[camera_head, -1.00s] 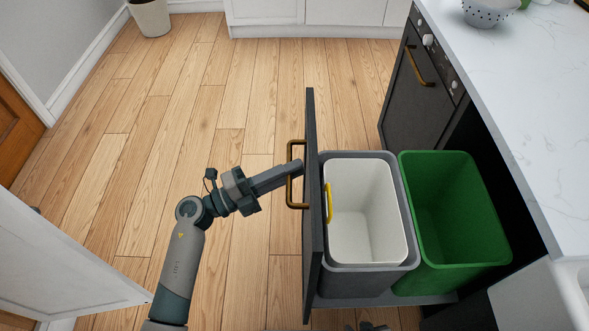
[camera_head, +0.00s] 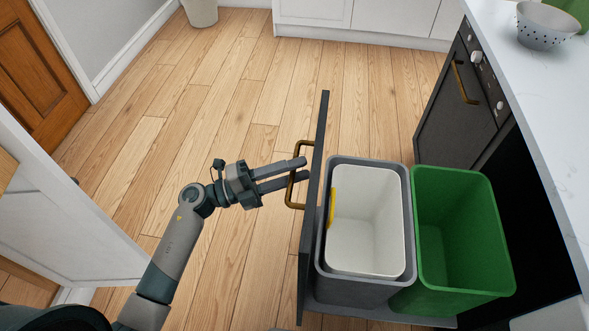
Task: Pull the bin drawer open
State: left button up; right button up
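The bin drawer stands pulled out from the counter, its dark front panel (camera_head: 314,200) seen nearly edge-on. It carries a grey bin with a white liner (camera_head: 365,225) and a green bin (camera_head: 460,240). A brass handle (camera_head: 293,190) is on the panel's left face. My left gripper (camera_head: 302,170) has its two fingers visibly apart, with the tips at the handle. I cannot tell whether the fingers touch it. My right gripper is not in view.
A dark oven (camera_head: 455,110) and the white countertop (camera_head: 545,85) are at the right. A colander (camera_head: 545,25) sits on the counter. A white door or panel (camera_head: 70,215) stands at the left. The wooden floor (camera_head: 190,110) left of the drawer is clear.

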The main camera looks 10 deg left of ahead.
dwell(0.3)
